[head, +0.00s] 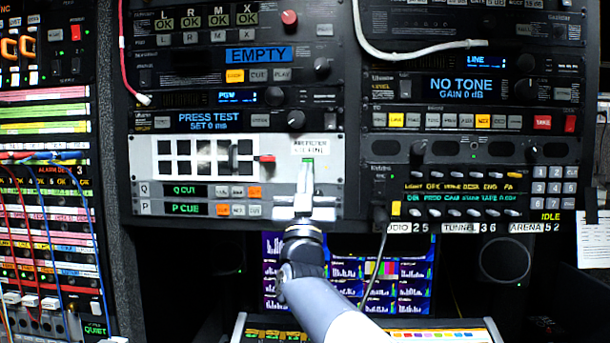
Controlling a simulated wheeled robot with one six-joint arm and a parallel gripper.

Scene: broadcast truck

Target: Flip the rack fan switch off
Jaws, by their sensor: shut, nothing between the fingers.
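My gripper (305,172) is shut and empty, with its fingers pointing up in front of a pale rack panel (328,178). The fingertips are just below a small white label (310,147) whose print is too small to read surely. A bit of green (308,161) shows at the fingertips. Whether they touch the panel I cannot tell. The rack fan switch is not surely identifiable; the fingers hide part of the panel below the label. To the left, the same panel has a white plate (180,175) with black square openings, a dark upright piece and a red-tipped part (266,158).
Q CUE and P CUE rows (187,191) lie left of my gripper. A right-hand rack unit (465,195) carries several small toggles. A lit console (440,333) and screens (410,265) are below.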

